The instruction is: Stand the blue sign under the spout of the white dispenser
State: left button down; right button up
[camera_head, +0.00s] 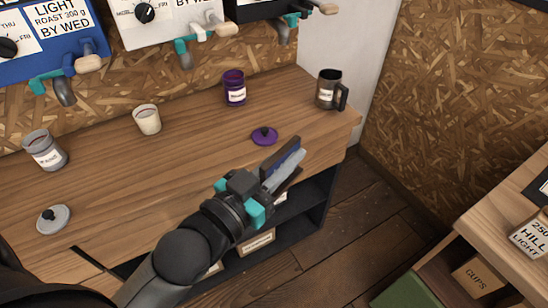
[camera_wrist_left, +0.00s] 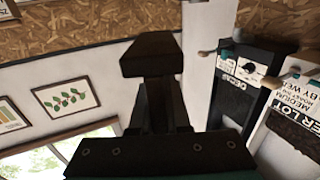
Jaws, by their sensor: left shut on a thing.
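My left gripper (camera_head: 282,172) is shut on the blue sign (camera_head: 284,157), which shows as a narrow blue strip, tilted, above the counter's front edge at the right. The sign's face is mostly hidden, and I cannot pick it out in the left wrist view, where dark gripper parts (camera_wrist_left: 152,55) fill the middle. The white dispenser (camera_head: 165,28) hangs on the back wall at upper left of centre. Its teal spout (camera_head: 183,50) points down over the counter. The sign is well right of and in front of this spout. My right gripper is not in view.
On the wooden counter (camera_head: 195,150) stand a cream cup (camera_head: 147,119), a purple canister (camera_head: 234,88), a dark mug (camera_head: 328,90) and a grey canister (camera_head: 44,150). A purple lid (camera_head: 264,136) and grey lid (camera_head: 53,219) lie flat. A blue dispenser (camera_head: 50,45) hangs left.

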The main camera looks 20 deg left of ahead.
pick_arm(q)
jog(key=w+d+r+m+g+h, duration=0.3)
jog(key=w+d+m+g+h, duration=0.2)
jog(key=d+m+g+h, duration=0.3)
jog(key=d+m+h, duration=0.1)
jog(key=h, duration=0.1)
jog(key=shift+d+g+h, duration=0.3)
jog(key=shift+d+g, duration=0.05)
jog(key=shift+g, duration=0.05)
dwell(0.7)
jog(key=shift+r, duration=0.1)
